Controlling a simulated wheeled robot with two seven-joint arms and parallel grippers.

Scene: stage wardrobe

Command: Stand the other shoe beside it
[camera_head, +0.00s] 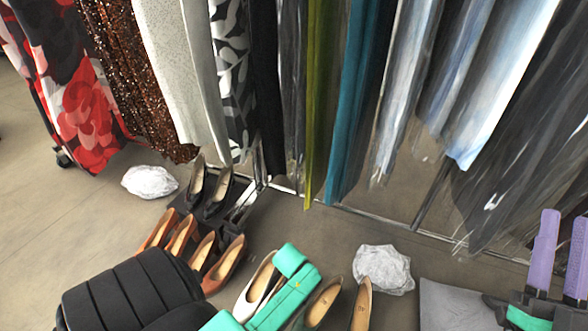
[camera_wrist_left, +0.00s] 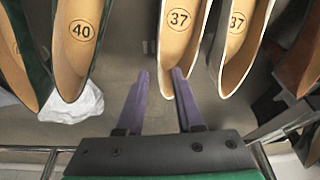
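In the left wrist view, two pale shoes marked 37 are near my left gripper (camera_wrist_left: 161,74): one (camera_wrist_left: 185,35) at the fingers and one (camera_wrist_left: 238,40) to its right. The gripper is open, its right finger overlapping the end of the nearer shoe, its left finger beside it; contact cannot be told. Left of them is a dark green shoe marked 40 (camera_wrist_left: 82,40), with another dark green shoe (camera_wrist_left: 14,62) at the edge. In the head view, one cream shoe (camera_head: 257,285) shows beside my teal left wrist, which hides the left fingers. My right gripper (camera_head: 547,214) is open and empty at the right edge.
Tan shoes (camera_head: 223,264) and black shoes (camera_head: 195,182) stand further left in the row. Crumpled white paper lies at the left (camera_head: 150,182) and right (camera_head: 383,270). Hanging clothes (camera_head: 345,100) fill the back above a metal rail. Bare floor (camera_head: 60,215) lies at the left.

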